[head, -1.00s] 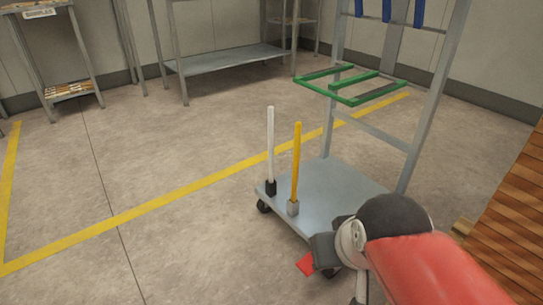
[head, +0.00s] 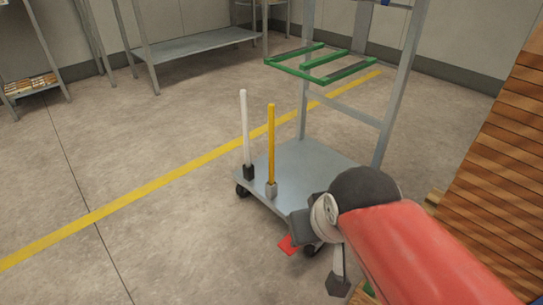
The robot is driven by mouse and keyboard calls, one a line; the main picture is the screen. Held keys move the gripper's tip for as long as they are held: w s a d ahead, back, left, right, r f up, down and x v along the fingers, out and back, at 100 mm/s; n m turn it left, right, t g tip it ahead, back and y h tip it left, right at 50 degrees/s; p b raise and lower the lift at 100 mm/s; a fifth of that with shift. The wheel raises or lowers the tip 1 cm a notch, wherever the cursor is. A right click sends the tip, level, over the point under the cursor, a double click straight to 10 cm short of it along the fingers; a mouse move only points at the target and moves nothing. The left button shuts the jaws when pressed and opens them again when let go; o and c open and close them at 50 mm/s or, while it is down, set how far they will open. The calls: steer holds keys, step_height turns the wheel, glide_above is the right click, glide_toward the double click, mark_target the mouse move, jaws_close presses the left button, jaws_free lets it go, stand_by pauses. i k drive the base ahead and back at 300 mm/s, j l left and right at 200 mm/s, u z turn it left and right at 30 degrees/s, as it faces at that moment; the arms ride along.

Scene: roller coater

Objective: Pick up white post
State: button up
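The white post (head: 245,130) is a thin upright rod. Its lower end stands in a small black socket (head: 249,173) at the near left corner of a grey cart platform (head: 315,165). A yellow post (head: 271,140) stands upright close beside it on the right, in a grey socket (head: 271,190). My red arm, with a dark joint, reaches in from the lower right and ends short of both posts in the picture.
The cart has a tall grey frame (head: 396,95) with a green rack (head: 320,62) above the platform. A stack of wooden boards (head: 490,160) stands at the right. A metal shelf table (head: 195,46) stands at the back. Floor left of the cart is clear, crossed by a yellow line (head: 150,188).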

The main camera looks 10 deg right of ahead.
mark_target(243, 97)
steer(key=i+j+z, duration=0.3)
steer(key=j, duration=0.3)
steer(key=i+j+z, duration=0.35)
steer(key=j, duration=0.35)
steer(key=i+j+z, duration=0.15)
steer(key=j, duration=0.25)
steer(key=i, duration=0.1)
